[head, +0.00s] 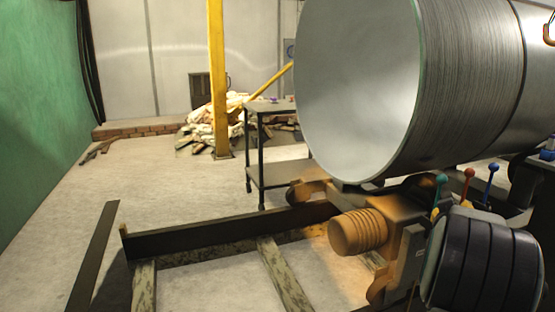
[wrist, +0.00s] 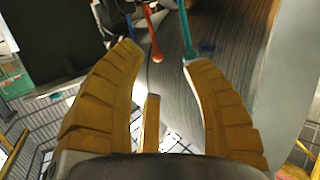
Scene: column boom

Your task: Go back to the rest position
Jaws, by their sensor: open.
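My gripper (wrist: 164,60) shows in the wrist view with its ribbed yellow-brown fingers spread apart, and I see nothing held between them. A red-knobbed lever (wrist: 152,40) shows in the gap between the fingertips. A teal lever (wrist: 186,30) runs down to the right fingertip; whether they touch I cannot tell. A blue lever (wrist: 129,24) is near the left fingertip. In the head view the green-knobbed (head: 441,180), red-knobbed (head: 469,174) and blue-knobbed (head: 492,168) levers stand at the right. I cannot make out my gripper's fingers in that view.
A large metal cylinder (head: 360,85) fills the upper right, above an orange ribbed machine part (head: 357,231). A dark beam frame (head: 215,233) lies in front. A metal cart (head: 280,178), yellow post (head: 217,80) and rubble heap (head: 195,135) stand behind. Floor at left is mostly clear.

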